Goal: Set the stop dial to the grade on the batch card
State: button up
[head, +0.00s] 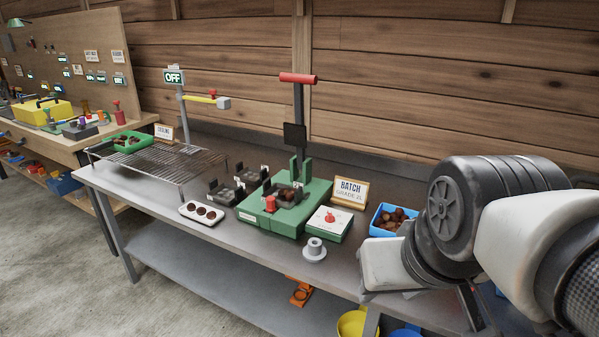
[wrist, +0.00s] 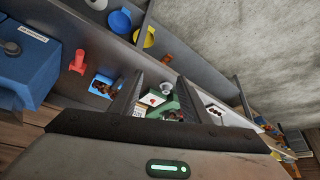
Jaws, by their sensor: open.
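The batch card (head: 350,192) stands in a wooden holder behind the press in the head view. It reads BATCH and a GRADE line whose last characters are too small to read surely. What looks like the stop dial (head: 328,224) is a white plate with a red pointer knob on a green box, right of the green press (head: 303,212). Its marks are unreadable. In the wrist view the dial (wrist: 153,99) shows between and beyond my fingers. My gripper (wrist: 160,85) is open and empty, apart from the dial. Its fingers do not show in the head view.
A blue bin of chestnuts (head: 378,225) stands right of the card. A grey spool-like piece (head: 314,250) is at the bench's front edge.

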aim_at(329, 218)
jog(key=i+j+z, duration=0.5)
jog(key=j, duration=0.25)
jog(key=i+j+z, duration=0.25)
jog(key=j, duration=0.15)
jog(key=k+u, duration=0.15)
jog(key=i, duration=0.05)
